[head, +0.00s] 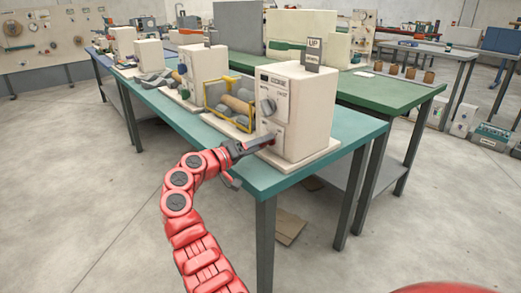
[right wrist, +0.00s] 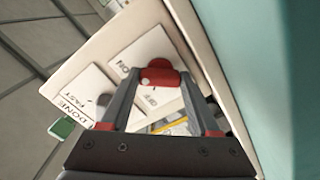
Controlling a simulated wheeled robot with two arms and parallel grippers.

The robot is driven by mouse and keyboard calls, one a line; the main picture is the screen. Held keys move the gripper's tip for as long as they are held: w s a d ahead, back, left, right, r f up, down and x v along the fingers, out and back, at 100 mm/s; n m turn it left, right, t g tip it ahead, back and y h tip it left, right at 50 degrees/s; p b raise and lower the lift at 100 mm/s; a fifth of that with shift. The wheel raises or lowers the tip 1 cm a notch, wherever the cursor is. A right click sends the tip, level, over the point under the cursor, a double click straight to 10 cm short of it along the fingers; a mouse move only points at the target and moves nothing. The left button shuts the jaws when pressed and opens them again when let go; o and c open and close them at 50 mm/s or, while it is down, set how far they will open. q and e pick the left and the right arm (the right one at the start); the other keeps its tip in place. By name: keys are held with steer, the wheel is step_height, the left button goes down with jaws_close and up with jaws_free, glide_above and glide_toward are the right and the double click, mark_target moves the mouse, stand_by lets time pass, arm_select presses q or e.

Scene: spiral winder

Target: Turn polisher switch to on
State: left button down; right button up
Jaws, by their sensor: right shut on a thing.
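The polisher is a cream box (head: 305,105) on a base board at the near end of the teal bench. Its front has a grey knob (head: 268,106) and a lower switch plate. In the right wrist view a red switch (right wrist: 160,77) sits on a white plate (right wrist: 145,55) lettered ON and OFF. My right gripper (head: 268,141) reaches the lower front of the box. In the right wrist view its two fingers (right wrist: 160,80) are shut on the red switch, one on each side. Which setting the switch points to is unclear. My left gripper is not in view.
A yellow frame with rollers (head: 230,101) stands beside the box. An UP sign (head: 314,50) stands on top. Another plate (right wrist: 82,100) with a dark knob is near the fingers. More machines line the teal bench (head: 262,180); a green bench stands behind.

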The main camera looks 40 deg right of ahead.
steer(key=shift+f, duration=0.1)
stand_by(0.4)
steer(key=o, duration=1.4)
steer(key=shift+c, duration=0.2)
steer(key=s+a+p, duration=0.1)
steer(key=a+p, duration=0.1)
steer(key=a, duration=1.5)
steer(key=shift+s+a, duration=0.2)
